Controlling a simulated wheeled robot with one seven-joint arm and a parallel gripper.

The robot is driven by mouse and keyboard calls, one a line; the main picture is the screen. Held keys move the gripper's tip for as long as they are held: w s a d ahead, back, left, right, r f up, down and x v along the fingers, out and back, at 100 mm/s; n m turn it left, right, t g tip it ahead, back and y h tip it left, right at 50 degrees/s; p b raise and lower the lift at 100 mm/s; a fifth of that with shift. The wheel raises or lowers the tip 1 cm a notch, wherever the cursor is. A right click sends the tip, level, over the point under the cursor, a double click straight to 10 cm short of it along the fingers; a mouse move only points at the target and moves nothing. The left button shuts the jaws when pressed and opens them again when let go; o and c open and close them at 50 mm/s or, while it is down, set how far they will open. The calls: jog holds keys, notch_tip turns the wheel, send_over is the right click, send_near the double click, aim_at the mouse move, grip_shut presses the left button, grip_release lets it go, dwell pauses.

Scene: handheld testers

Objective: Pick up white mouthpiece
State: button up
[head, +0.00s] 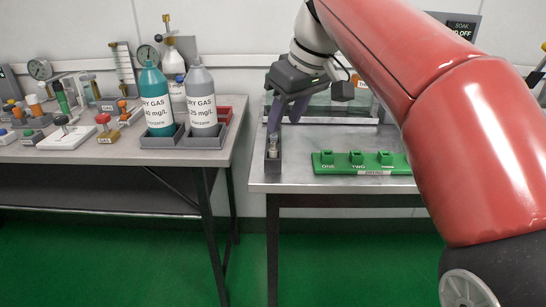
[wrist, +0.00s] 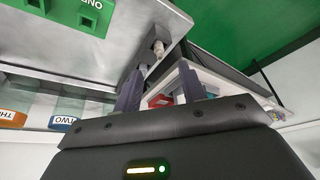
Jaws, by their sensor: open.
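What looks like the white mouthpiece (head: 273,141) is a small pale piece standing in a narrow grey holder (head: 272,164) at the left front of the right-hand metal bench. In the wrist view, small pale pieces (wrist: 154,55) show at the dark holder, just beyond the fingertips; which one is the mouthpiece I cannot tell clearly. My gripper (head: 284,121) is open, with its purple-grey fingers apart and pointing down, just above and behind the holder. In the wrist view, the space between the fingers (wrist: 160,82) is empty.
A green rack (head: 345,168) with several sockets lies right of the holder. A clear-sided tank (head: 335,108) stands behind it. The left bench holds a teal bottle (head: 156,100), a grey bottle (head: 202,100) and several testers. A gap separates the benches.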

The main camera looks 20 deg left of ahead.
aim_at(274, 143)
jog(key=b+x, duration=0.1)
jog(key=x, duration=0.6)
jog(key=shift+w+a+f+b, duration=0.15)
jog(key=shift+w+a+b, duration=0.05)
jog(key=shift+w+b, duration=0.1)
grip_shut()
